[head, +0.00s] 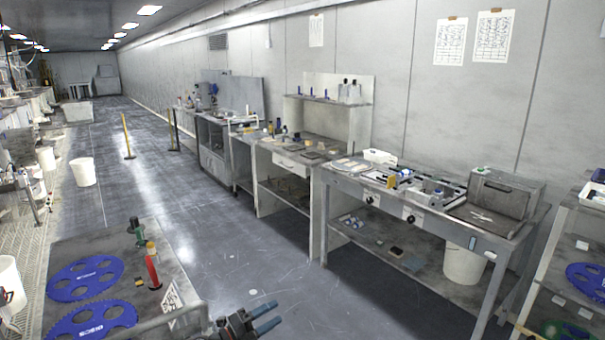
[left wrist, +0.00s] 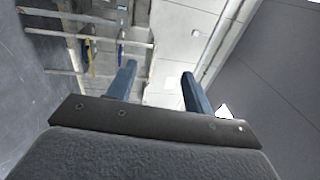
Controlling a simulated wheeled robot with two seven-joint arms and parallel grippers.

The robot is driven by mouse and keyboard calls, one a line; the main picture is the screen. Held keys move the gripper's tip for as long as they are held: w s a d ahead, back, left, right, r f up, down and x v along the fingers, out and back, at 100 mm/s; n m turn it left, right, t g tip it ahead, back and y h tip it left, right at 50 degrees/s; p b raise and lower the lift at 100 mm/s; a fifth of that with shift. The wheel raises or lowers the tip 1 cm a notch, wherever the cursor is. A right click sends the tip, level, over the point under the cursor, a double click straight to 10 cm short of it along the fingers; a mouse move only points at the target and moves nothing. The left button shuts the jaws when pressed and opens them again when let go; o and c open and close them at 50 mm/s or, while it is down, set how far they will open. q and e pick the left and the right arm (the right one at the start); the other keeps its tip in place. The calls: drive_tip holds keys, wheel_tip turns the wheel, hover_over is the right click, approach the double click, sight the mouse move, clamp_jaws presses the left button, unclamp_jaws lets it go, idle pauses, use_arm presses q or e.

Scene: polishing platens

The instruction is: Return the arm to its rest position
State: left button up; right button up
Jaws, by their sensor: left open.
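My left gripper (head: 266,316) shows at the bottom of the head view, over the floor just right of a cart. Its two blue-grey fingers are apart with nothing between them. In the left wrist view the same open fingers (left wrist: 160,84) point toward a pale wall and ceiling area, and the gap between them is empty. My right gripper is in neither view.
The cart (head: 100,250) at lower left carries blue discs (head: 85,277), a red bottle (head: 152,272) and a green bottle (head: 137,232). Workbenches (head: 440,208) with tools line the right wall. The floor (head: 215,225) between is open. A white bucket (head: 82,172) stands farther back.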

use_arm(q)
drive_tip(key=s+a+f+n+t+y+b, duration=0.1)
drive_tip(key=s+a+f+n+y, duration=0.2)
drive_tip(key=f+n+y, duration=0.35)
drive_tip(key=s+a+f+n+t+y+b, duration=0.1)
drive_tip(key=s+a+f+n+y, duration=0.3)
drive_tip(key=f+n, duration=0.55)
drive_tip(key=s+a+f+n+t+y+b, duration=0.1)
drive_tip(key=s+a+f+n+y, duration=0.3)
drive_tip(key=f, duration=0.6)
drive_tip(key=s+d+f+n+g, duration=0.1)
drive_tip(key=s+f+n+g, duration=0.1)
drive_tip(key=s+f+g, duration=0.2)
drive_tip(key=s+d+f+n+g+b, duration=0.1)
drive_tip(key=s+f+n+g, duration=0.2)
drive_tip(key=s+f, duration=0.6)
drive_tip(key=s+d+f+n+g+b, duration=0.1)
drive_tip(key=s+f+g, duration=0.4)
drive_tip(key=s, duration=1.3)
wheel_tip(320, 180, down, 3)
drive_tip(key=shift+d+r+n+y, duration=0.25)
drive_tip(key=shift+n+y, duration=0.2)
drive_tip(key=shift+n, duration=0.35)
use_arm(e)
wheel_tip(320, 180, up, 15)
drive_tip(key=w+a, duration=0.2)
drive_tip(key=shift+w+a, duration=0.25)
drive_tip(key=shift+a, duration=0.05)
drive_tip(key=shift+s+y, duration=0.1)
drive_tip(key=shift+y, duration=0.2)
